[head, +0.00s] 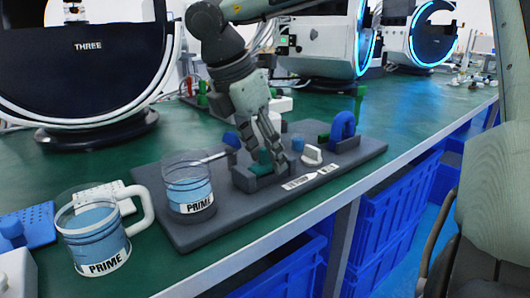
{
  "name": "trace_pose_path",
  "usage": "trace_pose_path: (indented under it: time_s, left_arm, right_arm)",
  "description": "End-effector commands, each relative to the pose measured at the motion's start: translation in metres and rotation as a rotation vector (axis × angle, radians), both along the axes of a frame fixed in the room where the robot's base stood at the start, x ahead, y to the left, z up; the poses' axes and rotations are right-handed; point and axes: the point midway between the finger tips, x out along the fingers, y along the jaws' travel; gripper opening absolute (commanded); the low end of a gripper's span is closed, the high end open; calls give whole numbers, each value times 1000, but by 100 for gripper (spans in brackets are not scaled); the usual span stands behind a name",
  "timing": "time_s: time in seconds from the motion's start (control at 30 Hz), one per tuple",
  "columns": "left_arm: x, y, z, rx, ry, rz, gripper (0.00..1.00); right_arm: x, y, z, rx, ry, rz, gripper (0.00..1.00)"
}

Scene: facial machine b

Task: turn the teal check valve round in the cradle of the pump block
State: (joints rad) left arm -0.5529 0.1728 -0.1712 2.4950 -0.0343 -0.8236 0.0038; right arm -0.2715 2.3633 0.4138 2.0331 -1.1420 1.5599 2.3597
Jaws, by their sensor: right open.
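The teal check valve (263,160) sits in the dark grey cradle (250,183) on the pump block (335,168). Only a small part of the valve shows; my fingers hide much of it, so I cannot tell which way it points. My right gripper (266,146) reaches down from above, with its open fingers right at the valve. I cannot tell whether the fingers touch it. A white arrow label (312,177) lies on the block in front of the cradle. My left gripper is not in view.
A clear cup of blue liquid (188,185) stands on the block's left end. A PRIME mug (95,235) stands further left. A white knob (312,155), a blue cylinder (297,143) and a blue arch (343,126) are right of the cradle. The table's front edge is close.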

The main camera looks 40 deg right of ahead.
Motion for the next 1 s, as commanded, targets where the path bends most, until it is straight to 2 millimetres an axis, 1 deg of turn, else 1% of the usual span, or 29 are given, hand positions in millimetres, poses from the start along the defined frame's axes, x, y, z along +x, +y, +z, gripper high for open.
trace_pose_path:
  time_s: [0.07,0.17,0.4,0.5,0.6,0.77,1.0]
  left_arm:
    - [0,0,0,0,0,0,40]
    - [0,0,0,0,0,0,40]
    - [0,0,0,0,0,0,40]
    - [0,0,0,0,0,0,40]
    - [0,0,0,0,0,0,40]
    - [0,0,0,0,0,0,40]
    - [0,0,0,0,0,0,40]
  right_arm:
    - [1,2,5,-1,-3,0,47]
    - [2,7,19,-4,-5,0,47]
    - [4,26,66,-4,-5,-1,47]
    - [5,34,84,-2,-4,0,47]
    - [5,40,97,-1,-2,0,47]
    - [5,44,109,0,-1,0,47]
    - [5,45,110,1,0,0,47]
